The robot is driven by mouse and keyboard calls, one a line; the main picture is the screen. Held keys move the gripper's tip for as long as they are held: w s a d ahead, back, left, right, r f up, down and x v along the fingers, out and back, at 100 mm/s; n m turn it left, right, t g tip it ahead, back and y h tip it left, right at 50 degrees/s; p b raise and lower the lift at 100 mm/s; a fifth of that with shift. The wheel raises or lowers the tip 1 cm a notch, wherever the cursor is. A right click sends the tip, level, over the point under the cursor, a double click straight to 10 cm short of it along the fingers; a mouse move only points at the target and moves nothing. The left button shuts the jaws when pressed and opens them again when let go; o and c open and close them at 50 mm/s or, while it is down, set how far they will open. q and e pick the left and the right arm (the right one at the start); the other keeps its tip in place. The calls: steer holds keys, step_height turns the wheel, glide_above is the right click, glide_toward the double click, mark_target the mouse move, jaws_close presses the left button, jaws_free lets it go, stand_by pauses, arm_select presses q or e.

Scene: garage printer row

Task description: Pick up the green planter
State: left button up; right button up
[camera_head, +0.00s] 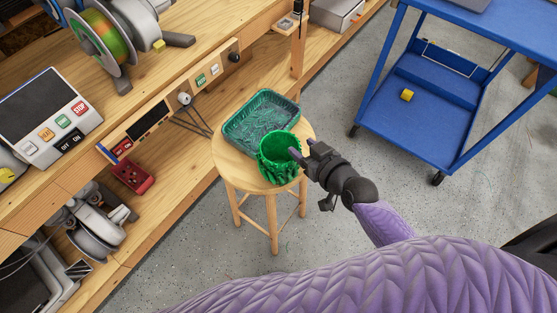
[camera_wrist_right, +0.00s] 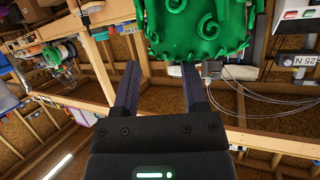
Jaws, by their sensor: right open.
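The green planter (camera_head: 279,159) has curled relief on its outside and an open top. It stands at the front of a round wooden stool, against the near corner of a dark green tray (camera_head: 262,117); I cannot tell if it overlaps the tray's rim. My right gripper (camera_head: 298,156) reaches in from the right, its fingertips at the planter's right side. In the right wrist view the planter (camera_wrist_right: 200,27) is just beyond the fingertips of the open gripper (camera_wrist_right: 160,70), offset to the right. Nothing is held between the fingers. My left gripper is not in view.
The wooden stool (camera_head: 242,178) stands on a grey floor beside a wooden workbench (camera_head: 205,22) with a spool (camera_head: 103,40) and a control box (camera_head: 45,115). A blue cart (camera_head: 425,100) stands at the right. Open floor lies between stool and cart.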

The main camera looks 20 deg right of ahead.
mark_target(289, 138)
steer(key=b+x, duration=0.1)
steer(key=x, duration=0.3)
steer(key=shift+w+f, duration=0.25)
steer(key=shift+r, duration=0.1)
jaws_close()
steer(key=shift+s, duration=0.1)
stand_by(0.8)
